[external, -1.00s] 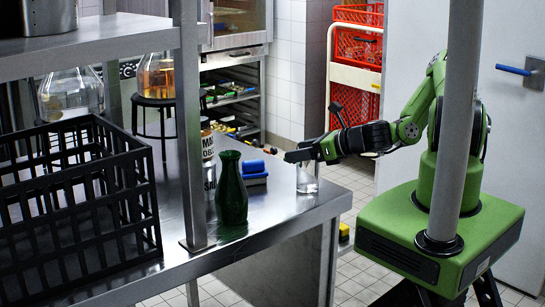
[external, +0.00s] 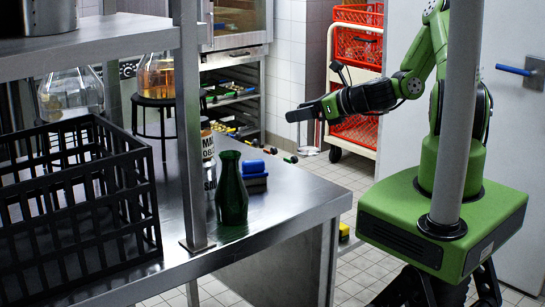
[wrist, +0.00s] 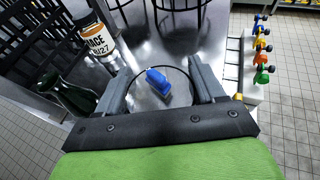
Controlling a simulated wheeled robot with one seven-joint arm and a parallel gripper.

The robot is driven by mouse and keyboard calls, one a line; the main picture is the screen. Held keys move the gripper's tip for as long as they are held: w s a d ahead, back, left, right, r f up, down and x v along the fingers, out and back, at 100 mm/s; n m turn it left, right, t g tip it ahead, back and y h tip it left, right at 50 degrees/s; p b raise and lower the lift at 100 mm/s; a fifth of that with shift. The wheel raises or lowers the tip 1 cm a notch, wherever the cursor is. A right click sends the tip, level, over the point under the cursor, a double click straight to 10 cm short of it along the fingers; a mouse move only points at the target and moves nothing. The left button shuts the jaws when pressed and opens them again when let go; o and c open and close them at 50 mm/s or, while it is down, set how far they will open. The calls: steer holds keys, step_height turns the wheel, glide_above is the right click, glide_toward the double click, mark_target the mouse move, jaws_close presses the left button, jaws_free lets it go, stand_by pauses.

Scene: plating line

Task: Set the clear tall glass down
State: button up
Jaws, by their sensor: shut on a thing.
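The clear tall glass (external: 309,138) is between the fingers of my gripper (external: 304,113), raised well above the steel counter (external: 285,207) near its far right corner. It is see-through and faint in the external view and looks roughly upright. In the wrist view my gripper (wrist: 160,88) is shut on the glass, with one finger on each side. The round rim of the glass (wrist: 181,73) shows there, and the counter is seen through it. The glass's lower edge looks clear of everything.
A dark green bottle (external: 231,190), a blue block-like object (external: 254,178) and a labelled can (external: 208,160) stand on the counter. A black crate (external: 148,205) and a steel post (external: 190,130) are at left. The counter's front right is bare. Red crates (external: 358,43) stand behind.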

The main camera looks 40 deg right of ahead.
step_height(320, 180, up, 5)
steer(key=w+a+f+b, duration=0.1)
steer(key=w+f+b, duration=0.35)
steer(key=w, duration=0.75)
steer(key=w+a+r+m+h+b, duration=0.25)
steer(key=w+r+b, duration=0.2)
steer(key=w, duration=0.75)
step_height(320, 180, down, 15)
steer(key=b, duration=0.1)
steer(key=shift+n+t+y, duration=0.3)
steer(key=shift+n+y, duration=0.05)
steer(key=shift+n, duration=0.1)
steer(key=shift+a, duration=0.1)
steer(key=shift+f, duration=0.2)
steer(key=o, duration=1.5)
steer(key=shift+o, duration=0.2)
